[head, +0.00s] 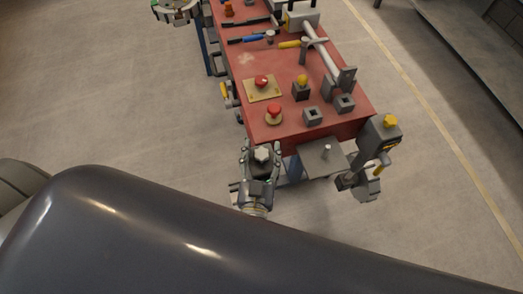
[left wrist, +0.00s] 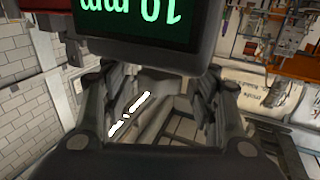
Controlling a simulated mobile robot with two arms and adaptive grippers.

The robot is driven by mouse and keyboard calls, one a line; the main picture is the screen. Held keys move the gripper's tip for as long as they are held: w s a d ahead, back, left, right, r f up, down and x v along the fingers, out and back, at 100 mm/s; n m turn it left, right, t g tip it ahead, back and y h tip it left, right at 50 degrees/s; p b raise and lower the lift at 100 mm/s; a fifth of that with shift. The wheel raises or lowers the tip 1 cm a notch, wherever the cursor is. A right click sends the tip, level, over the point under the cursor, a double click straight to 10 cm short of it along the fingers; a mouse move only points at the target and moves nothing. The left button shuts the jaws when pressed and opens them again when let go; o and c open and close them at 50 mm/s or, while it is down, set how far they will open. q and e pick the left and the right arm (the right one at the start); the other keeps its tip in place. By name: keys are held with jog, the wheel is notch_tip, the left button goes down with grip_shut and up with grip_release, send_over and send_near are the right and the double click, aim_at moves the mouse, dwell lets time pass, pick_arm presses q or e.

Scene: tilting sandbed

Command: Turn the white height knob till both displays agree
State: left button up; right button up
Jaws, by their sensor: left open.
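In the head view my left gripper (head: 261,160) is at the near end of the red bench, with its fingers apart. A pale, faceted knob-like piece (head: 262,154) shows between the fingers; I cannot tell whether they touch it. In the left wrist view a dark display (left wrist: 140,20) with green characters hangs above the open fingers (left wrist: 160,100). Its text is upside down and cut by the top edge; part of it looks like "10 mm". A second display cannot be made out. My right gripper is not in view.
The red bench (head: 259,118) holds red buttons (head: 274,112), a yellow-topped knob (head: 302,79), grey square blocks (head: 312,116) and hand tools. A grey device with a yellow top (head: 379,139) stands off its near right corner. Open floor lies left of the bench.

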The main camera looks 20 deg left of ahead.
pick_arm(q)
jog(key=c, duration=1)
jog(key=shift+c, duration=0.2)
jog(key=shift+m+h+p, duration=0.35)
jog(key=shift+m+h, duration=0.15)
jog(key=shift+h, duration=0.3)
